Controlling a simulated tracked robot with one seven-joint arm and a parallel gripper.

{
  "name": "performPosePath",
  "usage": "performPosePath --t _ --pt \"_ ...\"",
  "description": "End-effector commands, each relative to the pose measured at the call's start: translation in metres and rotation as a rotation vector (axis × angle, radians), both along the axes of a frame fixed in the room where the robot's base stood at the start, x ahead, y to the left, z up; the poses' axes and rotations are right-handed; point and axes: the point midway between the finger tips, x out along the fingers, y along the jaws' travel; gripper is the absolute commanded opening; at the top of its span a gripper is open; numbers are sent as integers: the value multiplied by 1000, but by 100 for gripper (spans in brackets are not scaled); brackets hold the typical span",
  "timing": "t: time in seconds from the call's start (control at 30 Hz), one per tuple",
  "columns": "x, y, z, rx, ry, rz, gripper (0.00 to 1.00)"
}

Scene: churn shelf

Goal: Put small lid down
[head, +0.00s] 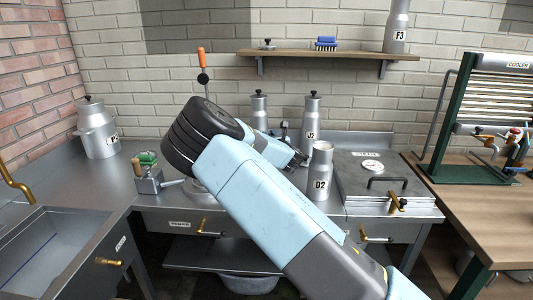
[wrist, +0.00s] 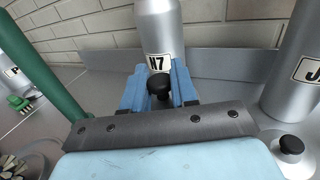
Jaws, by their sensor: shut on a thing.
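My gripper (wrist: 160,92) has blue fingers shut on the black knob of the small lid (wrist: 158,84) in the wrist view. The plate of the lid is hidden below the knob, so I cannot tell whether it touches anything. Can N7 (wrist: 157,32) stands right behind the fingers. In the head view my arm hides most of the gripper, which is near cans N7 (head: 259,108) and J2 (head: 312,120). Can D2 (head: 320,172) stands open at the front.
Another silver lid with a black knob (wrist: 290,150) lies right of my gripper, near a can marked J (wrist: 297,72). A green cylinder (wrist: 45,70) is at left. A wooden shelf (head: 340,55) hangs above.

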Motion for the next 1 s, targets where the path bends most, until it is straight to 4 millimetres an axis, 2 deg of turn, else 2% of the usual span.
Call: performPosePath --t 0.1,0.4,0.67,0.9,1.0 --pt "23 6 -13 -2 0 1 0" --pt "54 16 -55 -1 1 1 0" --pt "64 19 -67 -1 1 1 0" --pt "65 19 -96 -2 2 -1 0" --pt "65 19 -99 -1 0 -1 0"
